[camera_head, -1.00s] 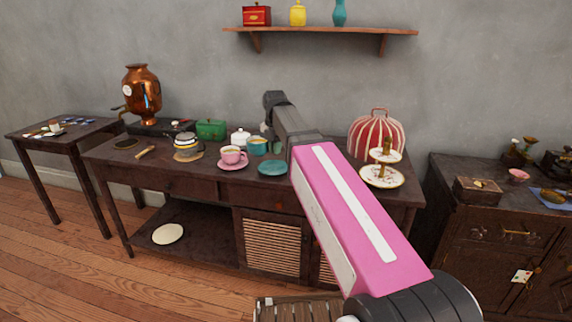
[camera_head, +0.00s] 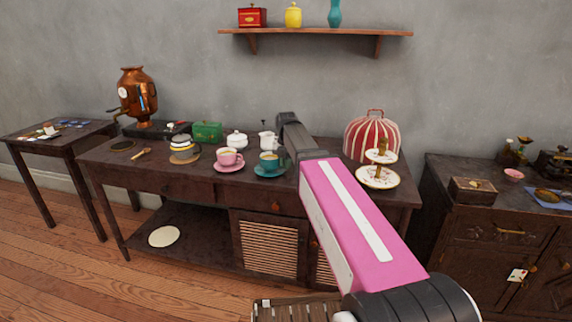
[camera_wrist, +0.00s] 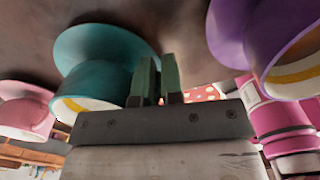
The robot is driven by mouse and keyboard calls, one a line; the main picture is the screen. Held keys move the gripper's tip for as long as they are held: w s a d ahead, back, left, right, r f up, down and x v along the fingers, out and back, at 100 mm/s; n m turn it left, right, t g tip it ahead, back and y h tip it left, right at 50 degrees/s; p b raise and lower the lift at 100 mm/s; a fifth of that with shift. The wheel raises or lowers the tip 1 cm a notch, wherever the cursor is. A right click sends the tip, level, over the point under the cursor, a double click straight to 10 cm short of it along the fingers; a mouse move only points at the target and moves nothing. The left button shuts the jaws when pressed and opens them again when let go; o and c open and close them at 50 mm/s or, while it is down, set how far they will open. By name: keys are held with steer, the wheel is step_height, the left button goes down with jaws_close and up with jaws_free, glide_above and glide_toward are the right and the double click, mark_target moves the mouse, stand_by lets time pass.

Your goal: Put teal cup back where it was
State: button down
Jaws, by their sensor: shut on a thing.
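In the wrist view, which looks upside down, the teal cup (camera_wrist: 93,84) is against the teal saucer (camera_wrist: 100,42); a small gap cannot be ruled out. My gripper (camera_wrist: 157,78) is shut at the cup's side, where the handle would be; the handle is hidden between the fingers. In the head view my arm hides the fingertips.
A pink cup (camera_head: 229,157) on its saucer stands left of the teal one. A purple cup (camera_wrist: 285,60) is close on the other side of my gripper. A white creamer (camera_head: 268,141) and sugar bowl (camera_head: 237,139) stand behind. A tiered stand (camera_head: 379,178) is at right.

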steer(key=c, duration=1.3)
jaws_free()
steer(key=shift+f, duration=0.15)
steer(key=shift+o, duration=0.2)
step_height(320, 180, up, 12)
steer(key=shift+r, duration=0.2)
